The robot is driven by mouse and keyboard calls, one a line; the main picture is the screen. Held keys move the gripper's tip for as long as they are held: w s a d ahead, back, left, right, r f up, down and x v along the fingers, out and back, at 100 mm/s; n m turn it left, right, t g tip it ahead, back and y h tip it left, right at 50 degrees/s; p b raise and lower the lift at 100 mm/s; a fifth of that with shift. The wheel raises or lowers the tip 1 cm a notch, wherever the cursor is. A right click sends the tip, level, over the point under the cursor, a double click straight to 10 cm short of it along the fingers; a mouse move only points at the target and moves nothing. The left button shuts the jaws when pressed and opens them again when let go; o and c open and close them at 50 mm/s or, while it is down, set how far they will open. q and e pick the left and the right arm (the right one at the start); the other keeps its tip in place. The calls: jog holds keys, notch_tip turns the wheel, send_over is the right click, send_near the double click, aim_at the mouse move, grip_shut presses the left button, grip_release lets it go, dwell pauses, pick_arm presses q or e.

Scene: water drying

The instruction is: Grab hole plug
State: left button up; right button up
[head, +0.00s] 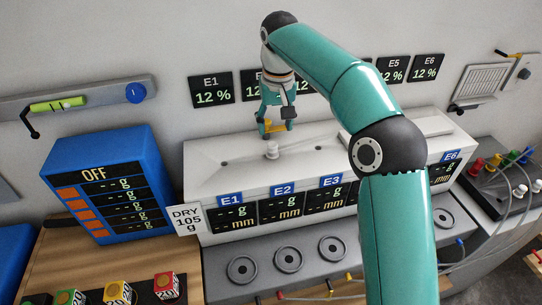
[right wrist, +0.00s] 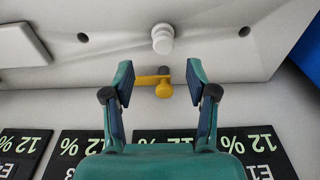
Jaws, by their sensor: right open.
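A small white hole plug (head: 272,150) stands on top of the long white box (head: 205,165). In the right wrist view, the white plug (right wrist: 162,38) is round, with a narrower neck, and sits beyond my fingertips. My right gripper (head: 278,128) is above the back edge of the box, behind the plug. Its fingers are open and apart from the plug, and they also show in the right wrist view (right wrist: 160,78). A yellow fitting (right wrist: 164,90) with a grey stem shows between the fingers; I cannot tell if they touch it. My left gripper is out of view.
Dark holes (head: 224,163) mark the box top, and a pale raised plate (head: 425,124) lies at its right. Display panels (head: 212,88) hang on the wall behind. A blue scale readout (head: 106,180) stands at the left. Colored blocks (head: 117,293) sit at the lower left.

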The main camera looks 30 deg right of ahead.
aim_at(272, 144)
jog(key=shift+w+a+f, duration=0.1)
jog(key=shift+w+f, duration=0.05)
jog(key=shift+f, duration=1.15)
jog(key=shift+w+d+f, duration=0.1)
jog(key=shift+w+f, duration=0.1)
jog(key=shift+f, duration=1.15)
jog(key=shift+w+a+f, duration=0.1)
jog(key=shift+w+f, duration=0.05)
jog(key=shift+f, duration=1.15)
jog(key=shift+c, duration=0.4)
jog(key=c, duration=0.9)
